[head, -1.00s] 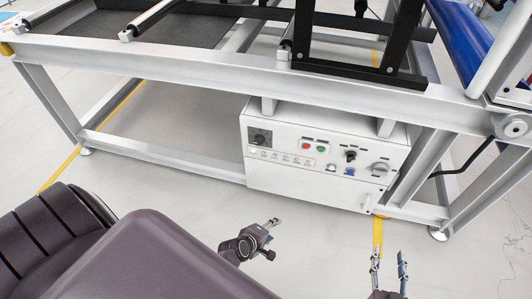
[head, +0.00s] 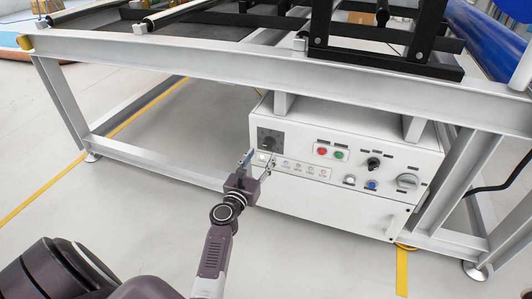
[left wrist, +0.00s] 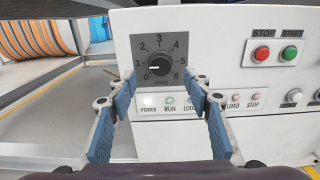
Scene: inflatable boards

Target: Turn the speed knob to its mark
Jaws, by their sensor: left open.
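The speed knob (left wrist: 159,66) is a round black knob on a dark square dial plate with numbers from 0 to 6, on the white control box (head: 340,211). Its white pointer line lies about horizontal; I cannot tell a separate target mark. In the head view the dial plate (head: 270,139) is at the box's upper left. My left gripper (head: 259,161) is open just in front of the dial, and its tips reach up near the plate's lower part. In the left wrist view its blue-padded fingers (left wrist: 163,90) stand apart below and either side of the knob, apparently not touching it.
Red stop (head: 322,151) and green start (head: 339,155) buttons sit right of the dial. A black selector (head: 373,163) and a grey rotary switch (head: 407,181) are further right. The grey frame beam (head: 200,75) runs above the box. Floor in front is clear.

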